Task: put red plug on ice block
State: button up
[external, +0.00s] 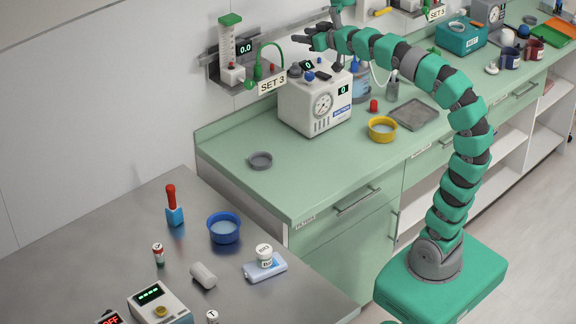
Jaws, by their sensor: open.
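A small red piece (374,106), which looks like the red plug, stands on the green counter between the white machine and the yellow bowl. A pale blue-white block (278,268), which looks like the ice block, lies on the metal table at the left; a white labelled jar (264,254) stands on it and covers part of its top. My gripper (305,37) is open and appears empty. It is raised above the white machine near the wall, apart from both the red piece and the block.
The white machine (318,108) stands below my gripper. A yellow bowl (382,130) and a grey tray (414,115) are right of the red piece. A blue bowl (224,231) and a red-handled tool (172,197) are on the metal table. The counter's front left is mostly clear.

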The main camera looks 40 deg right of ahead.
jog(key=s+d+r+m+h, duration=0.1)
jog(key=s+d+r, duration=0.4)
jog(key=s+r, duration=0.2)
jog(key=shift+s+d+r+m+h, duration=0.15)
jog(key=shift+s+m+h, duration=0.15)
jog(key=shift+s, duration=0.6)
